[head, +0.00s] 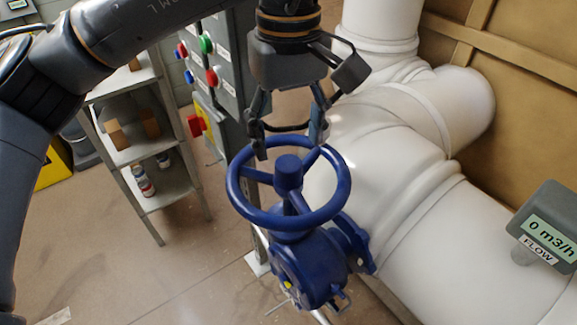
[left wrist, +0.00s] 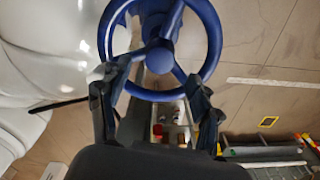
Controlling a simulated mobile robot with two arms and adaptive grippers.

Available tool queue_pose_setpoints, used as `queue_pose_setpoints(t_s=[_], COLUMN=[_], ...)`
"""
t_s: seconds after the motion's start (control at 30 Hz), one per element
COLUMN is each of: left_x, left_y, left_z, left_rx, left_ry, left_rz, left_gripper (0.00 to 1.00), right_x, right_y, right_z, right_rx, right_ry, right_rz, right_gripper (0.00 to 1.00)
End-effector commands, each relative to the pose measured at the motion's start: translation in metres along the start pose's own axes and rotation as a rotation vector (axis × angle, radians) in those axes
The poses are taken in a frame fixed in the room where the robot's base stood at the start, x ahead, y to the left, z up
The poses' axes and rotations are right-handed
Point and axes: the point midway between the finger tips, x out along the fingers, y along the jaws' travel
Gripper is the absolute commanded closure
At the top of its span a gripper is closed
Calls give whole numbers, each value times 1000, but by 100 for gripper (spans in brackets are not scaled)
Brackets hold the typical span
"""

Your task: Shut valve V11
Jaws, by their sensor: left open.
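A blue valve handwheel (head: 341,190) with a central hub and spokes sits on a blue gear housing (head: 309,268) at the side of a large white pipe. No V11 label is readable. My left gripper (head: 287,150) is open, pointing down at the far part of the wheel's rim. My right gripper is not in view.
The white pipe (head: 470,235) fills the right side, with a flow meter (head: 550,228) reading 0 m3/h. A grey control panel (head: 228,65) with coloured buttons stands behind the wheel. A metal shelf (head: 170,188) stands at left. The floor (head: 150,275) in front is clear.

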Motion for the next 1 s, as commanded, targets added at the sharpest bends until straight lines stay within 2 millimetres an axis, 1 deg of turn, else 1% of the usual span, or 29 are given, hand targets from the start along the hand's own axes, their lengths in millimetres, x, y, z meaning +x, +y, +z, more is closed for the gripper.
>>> queue_pose_setpoints(t_s=[0.03, 0.2, 0.3, 0.47, 0.53, 0.8, 0.9, 1.0], left_x=[2, 2, 1, 1, 2, 2, 1, 1], left_y=[0, 0, 0, 0, 0, 0, 0, 0], left_z=[0, 0, 0, 0, 0, 0, 0, 0], left_rx=[-71, -321, -420, -495, -562, -972, -1091, -1154], left_ry=[2, 1, 1, 1, 1, 1, 1, 0], left_rz=[1, 0, 1, 1, 1, 2, 2, 0], left_gripper=[36, 36, 36, 36, 36, 36, 36, 36], right_x=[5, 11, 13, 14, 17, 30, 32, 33], right_y=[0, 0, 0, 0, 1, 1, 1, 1], right_z=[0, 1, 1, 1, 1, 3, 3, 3], right_rx=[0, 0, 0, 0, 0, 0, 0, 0], right_ry=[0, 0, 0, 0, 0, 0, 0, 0], right_rz=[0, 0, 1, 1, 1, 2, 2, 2], right_gripper=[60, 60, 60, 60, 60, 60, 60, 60])
